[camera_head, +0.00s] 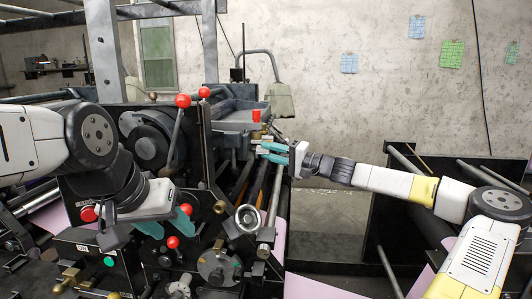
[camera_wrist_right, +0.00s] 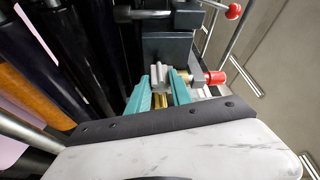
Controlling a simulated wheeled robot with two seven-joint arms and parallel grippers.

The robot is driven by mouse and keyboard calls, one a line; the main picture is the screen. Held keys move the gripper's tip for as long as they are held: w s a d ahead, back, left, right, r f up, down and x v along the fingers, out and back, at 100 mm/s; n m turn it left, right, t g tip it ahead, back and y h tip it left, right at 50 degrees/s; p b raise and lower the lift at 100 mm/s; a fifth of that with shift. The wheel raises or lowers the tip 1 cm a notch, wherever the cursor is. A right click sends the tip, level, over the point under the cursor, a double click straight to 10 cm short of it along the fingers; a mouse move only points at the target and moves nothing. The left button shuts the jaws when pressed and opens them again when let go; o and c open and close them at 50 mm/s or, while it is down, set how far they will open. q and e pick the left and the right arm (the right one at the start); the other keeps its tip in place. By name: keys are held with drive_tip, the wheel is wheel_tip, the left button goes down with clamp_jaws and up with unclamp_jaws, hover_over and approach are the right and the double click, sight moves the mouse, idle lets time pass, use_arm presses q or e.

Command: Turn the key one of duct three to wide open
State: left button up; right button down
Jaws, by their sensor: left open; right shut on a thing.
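My right gripper (camera_head: 272,152) reaches in from the right to the end of a dark grey duct unit (camera_head: 240,118). In the right wrist view its teal fingers (camera_wrist_right: 160,92) are closed around a small grey ribbed key (camera_wrist_right: 163,76), with brass showing between them. In the head view the fingers largely hide that key. I cannot tell the key's number or how far it is turned. My left gripper (camera_head: 168,222) is open and empty, low in front of the machine at the left, apart from the duct unit.
A red-capped brass knob (camera_wrist_right: 214,78) sits close beside the right fingers. Red-ball levers (camera_head: 183,101) and a round metal handwheel (camera_head: 248,219) stand between the grippers. Dark and copper rollers (camera_wrist_right: 30,95) lie left of the right wrist. Floor shows behind the right arm.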

drive_tip(key=c, duration=1.1)
unclamp_jaws()
drive_tip(key=shift+c, duration=0.2)
drive_tip(key=v, duration=0.7)
drive_tip(key=shift+s+d, duration=0.2)
drive_tip(key=shift+d, duration=0.15)
